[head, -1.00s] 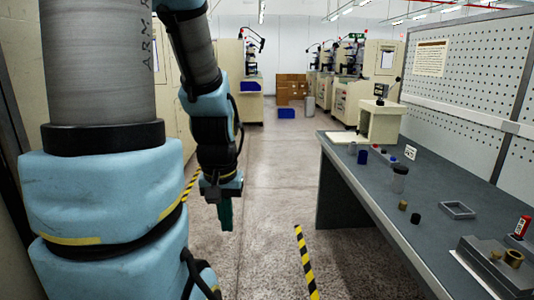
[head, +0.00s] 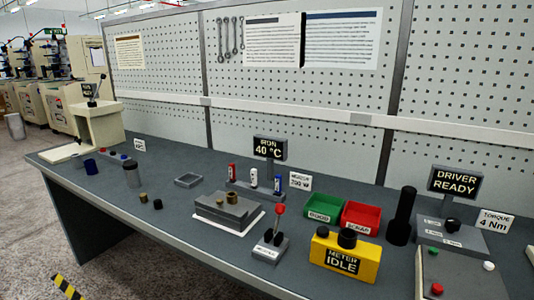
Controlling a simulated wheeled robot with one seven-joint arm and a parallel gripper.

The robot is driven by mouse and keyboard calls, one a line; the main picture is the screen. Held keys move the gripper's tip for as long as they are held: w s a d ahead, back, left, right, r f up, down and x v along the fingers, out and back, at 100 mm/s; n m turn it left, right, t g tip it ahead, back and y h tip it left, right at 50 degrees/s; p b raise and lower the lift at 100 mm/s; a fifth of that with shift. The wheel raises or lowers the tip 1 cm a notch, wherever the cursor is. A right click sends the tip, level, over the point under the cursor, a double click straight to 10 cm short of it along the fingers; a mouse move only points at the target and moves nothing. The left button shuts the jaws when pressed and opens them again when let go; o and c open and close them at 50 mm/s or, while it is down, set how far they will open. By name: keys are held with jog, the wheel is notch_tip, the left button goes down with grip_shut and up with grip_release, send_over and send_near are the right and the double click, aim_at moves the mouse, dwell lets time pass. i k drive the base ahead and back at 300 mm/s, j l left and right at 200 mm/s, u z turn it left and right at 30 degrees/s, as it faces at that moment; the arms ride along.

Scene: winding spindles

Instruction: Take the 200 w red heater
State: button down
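A small red heater (head: 232,172) stands upright at the left end of a grey rack (head: 240,189) on the workbench. A mostly white one (head: 254,178) stands in the middle and a blue-and-white one (head: 277,185) at the right end. A white card (head: 299,181) beside the rack carries a wattage, which is too small to read surely. The markings on the heaters are also too small to read. My gripper is not in view.
An iron display (head: 269,148) reading 40 °C rises behind the rack. In front are a grey block fixture (head: 228,212) and a red-knobbed lever (head: 279,211). Green (head: 320,207) and red (head: 361,217) bins and a yellow meter (head: 345,257) stand to the right.

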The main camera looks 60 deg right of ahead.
aim_at(231, 166)
jog(key=i+l+z, duration=0.45)
jog(key=l, duration=0.25)
jog(key=i+l+z, duration=0.45)
jog(key=i+l, duration=0.05)
jog(key=l, duration=0.05)
